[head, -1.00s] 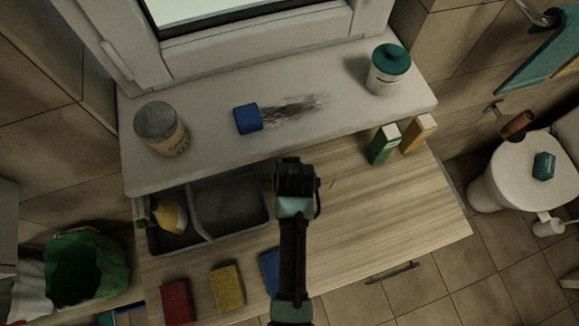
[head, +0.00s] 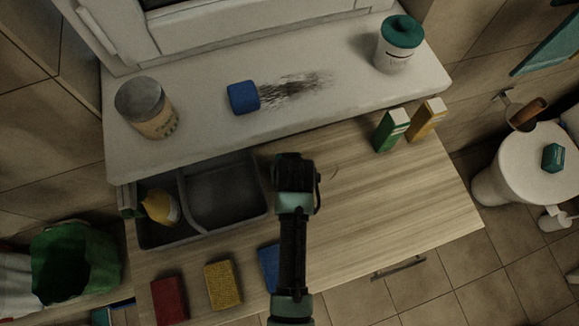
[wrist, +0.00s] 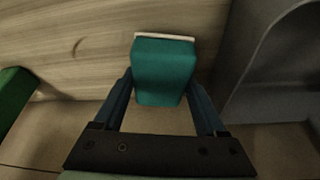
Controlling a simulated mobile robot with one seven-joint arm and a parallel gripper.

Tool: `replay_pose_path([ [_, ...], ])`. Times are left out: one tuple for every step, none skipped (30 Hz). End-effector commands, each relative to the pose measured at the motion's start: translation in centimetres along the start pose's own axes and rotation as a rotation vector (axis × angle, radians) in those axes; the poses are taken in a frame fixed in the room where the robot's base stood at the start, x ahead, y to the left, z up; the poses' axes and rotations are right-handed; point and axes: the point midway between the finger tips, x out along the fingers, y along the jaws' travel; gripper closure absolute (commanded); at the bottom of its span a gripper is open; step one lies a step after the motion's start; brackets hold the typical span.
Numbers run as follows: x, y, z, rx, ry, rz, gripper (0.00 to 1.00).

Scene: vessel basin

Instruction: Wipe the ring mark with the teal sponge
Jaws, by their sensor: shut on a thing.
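The teal sponge (wrist: 165,72), with a pale layer along its far edge, is between the two fingers of my gripper (wrist: 162,92) in the wrist view. My gripper is shut on it. In the head view my gripper (head: 296,170) is over the wooden counter, just right of the grey basin, and hides the sponge. A faint, thin curved mark, seemingly the ring mark, shows on the wood just right of my gripper (head: 334,174). In the wrist view the mark (wrist: 77,47) lies left of the sponge, apart from it. I cannot tell whether the sponge touches the counter.
The grey basin (head: 258,200) holds a yellow bottle (head: 161,207). Green (head: 391,131) and yellow (head: 428,120) cartons stand at the counter's back right. Red (head: 169,300), yellow (head: 223,286) and blue (head: 269,268) sponges lie in front. A blue block (head: 243,97) sits beside a dark smear (head: 292,89) on the sill.

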Motion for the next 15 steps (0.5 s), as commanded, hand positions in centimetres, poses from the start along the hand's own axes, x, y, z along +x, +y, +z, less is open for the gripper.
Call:
replay_pose_path([
  [0.0, 0.0, -0.01, 0.0, 0.0, 0.0, 0.86],
  [0.0, 0.0, -0.01, 0.0, 0.0, 0.0, 0.86],
  [0.01, 0.0, -0.01, 0.0, 0.0, 0.0, 0.86],
  [0.03, 0.0, 0.0, 0.0, 0.0, 0.0, 0.86],
  [0.05, 0.0, 0.01, 0.0, 0.0, 0.0, 0.86],
  [0.09, 0.0, 0.03, 0.0, 0.0, 0.0, 0.86],
  [0.14, 0.0, 0.05, 0.0, 0.0, 0.0, 0.86],
  [0.19, 0.0, 0.07, 0.0, 0.0, 0.0, 0.86],
  [0.26, 0.0, 0.1, 0.0, 0.0, 0.0, 0.86],
  [0.32, 0.0, 0.13, 0.0, 0.0, 0.0, 0.86],
  [0.38, 0.0, 0.15, 0.0, 0.0, 0.0, 0.86],
  [0.46, 0.0, 0.18, 0.0, 0.0, 0.0, 0.86],
  [0.52, 0.0, 0.21, 0.0, 0.0, 0.0, 0.86],
  [0.57, 0.0, 0.23, 0.0, 0.0, 0.0, 0.86],
  [0.65, 0.01, 0.26, 0.0, 0.0, 0.0, 0.86],
])
